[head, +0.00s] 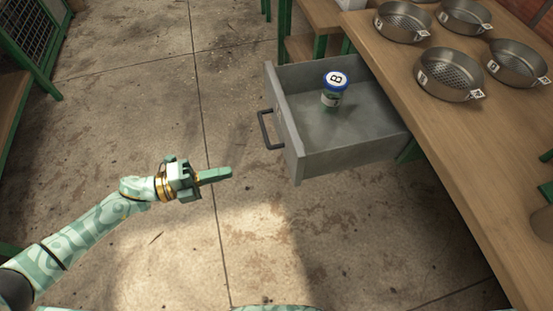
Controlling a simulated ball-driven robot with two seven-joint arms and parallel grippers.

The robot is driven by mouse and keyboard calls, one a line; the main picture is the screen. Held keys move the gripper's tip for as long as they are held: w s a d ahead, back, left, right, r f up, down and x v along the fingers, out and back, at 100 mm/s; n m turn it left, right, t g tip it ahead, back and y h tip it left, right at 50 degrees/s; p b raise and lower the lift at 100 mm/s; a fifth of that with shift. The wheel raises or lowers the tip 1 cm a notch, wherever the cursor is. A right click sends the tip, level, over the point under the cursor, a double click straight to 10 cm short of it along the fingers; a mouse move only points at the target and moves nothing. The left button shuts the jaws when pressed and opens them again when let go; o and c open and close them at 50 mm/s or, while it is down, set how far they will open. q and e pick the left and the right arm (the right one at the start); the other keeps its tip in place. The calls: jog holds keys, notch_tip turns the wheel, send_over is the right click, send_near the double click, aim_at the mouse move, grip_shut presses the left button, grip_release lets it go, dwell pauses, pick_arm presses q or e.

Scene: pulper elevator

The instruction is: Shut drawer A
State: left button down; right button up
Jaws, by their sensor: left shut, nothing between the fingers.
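A grey metal drawer (295,150) is pulled out from under a wooden workbench on the right. Its dark handle (264,130) is on the front panel, facing left. No letter is readable on the drawer itself. A jar with a blue lid marked B (335,89) stands upright inside it. My left gripper (228,173) is shut and empty, over the floor to the left of the drawer and below its handle in the picture. It is apart from the drawer, fingers pointing right. My right gripper is not in view.
The wooden workbench (455,150) carries several metal sieves, one of them a near sieve (449,76). Green legs and a shelf stand behind the drawer. A green-framed mesh rack (30,35) is at the far left. The concrete floor (150,100) between is clear.

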aim_at(292, 159)
pick_arm(q)
jog(key=shift+m, duration=0.3)
jog(key=b+x, duration=0.1)
jog(key=x, duration=1.2)
jog(key=shift+s+d+b, duration=0.15)
jog(key=shift+d+b, duration=0.15)
jog(key=shift+b, duration=0.1)
jog(key=shift+d+r, duration=0.1)
jog(key=shift+d, duration=0.15)
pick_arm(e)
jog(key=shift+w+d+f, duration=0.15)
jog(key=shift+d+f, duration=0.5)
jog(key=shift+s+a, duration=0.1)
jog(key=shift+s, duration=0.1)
